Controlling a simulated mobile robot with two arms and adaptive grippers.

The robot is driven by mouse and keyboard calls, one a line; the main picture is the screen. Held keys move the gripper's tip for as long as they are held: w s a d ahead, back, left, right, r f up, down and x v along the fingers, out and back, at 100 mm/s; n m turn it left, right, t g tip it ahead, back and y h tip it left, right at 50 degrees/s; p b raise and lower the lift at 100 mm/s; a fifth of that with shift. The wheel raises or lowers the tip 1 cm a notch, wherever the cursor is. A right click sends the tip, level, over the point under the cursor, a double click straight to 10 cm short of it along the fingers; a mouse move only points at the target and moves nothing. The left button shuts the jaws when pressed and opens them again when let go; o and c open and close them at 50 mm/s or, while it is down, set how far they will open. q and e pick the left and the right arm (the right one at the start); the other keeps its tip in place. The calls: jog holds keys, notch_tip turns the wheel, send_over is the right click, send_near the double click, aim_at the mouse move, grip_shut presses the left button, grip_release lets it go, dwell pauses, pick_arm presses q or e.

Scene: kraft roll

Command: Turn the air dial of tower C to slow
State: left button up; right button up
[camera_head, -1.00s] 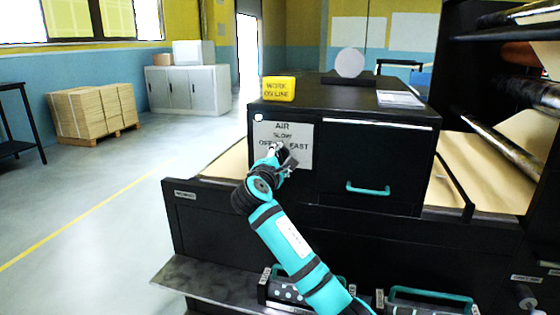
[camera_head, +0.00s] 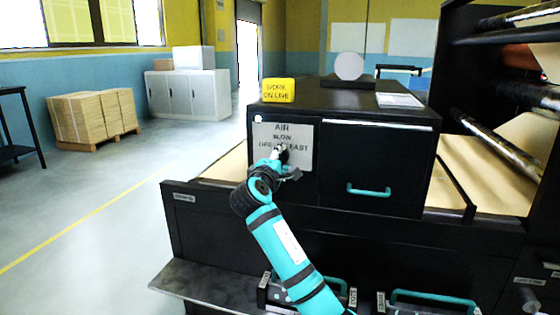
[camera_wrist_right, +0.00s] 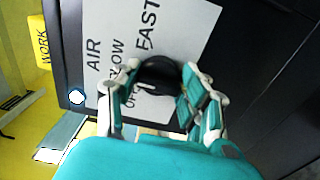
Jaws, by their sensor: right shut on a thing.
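The air dial is a black round knob (camera_wrist_right: 158,80) on a pale panel (camera_head: 305,140) lettered AIR, SLOW, OFF and FAST. In the head view SLOW stands above the dial, OFF to its left and FAST to its right. My right gripper (camera_head: 280,157) is at the dial and covers most of it in that view. In the right wrist view my right gripper (camera_wrist_right: 160,84) has its fingers on either side of the knob, shut on it. My left gripper is out of view.
The panel is on a black cabinet (camera_head: 375,150) with a teal-handled door to its right. A yellow WORK ON LINE block (camera_head: 278,90) and a white round disc (camera_head: 349,65) stand on top. A grey ledge (camera_head: 200,285) juts out below. A small white lamp (camera_head: 258,118) sits at the panel's corner.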

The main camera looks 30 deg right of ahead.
jog(key=shift+f, duration=0.15)
jog(key=o, duration=1.2)
jog(key=shift+a, duration=0.1)
jog(key=v, duration=1.2)
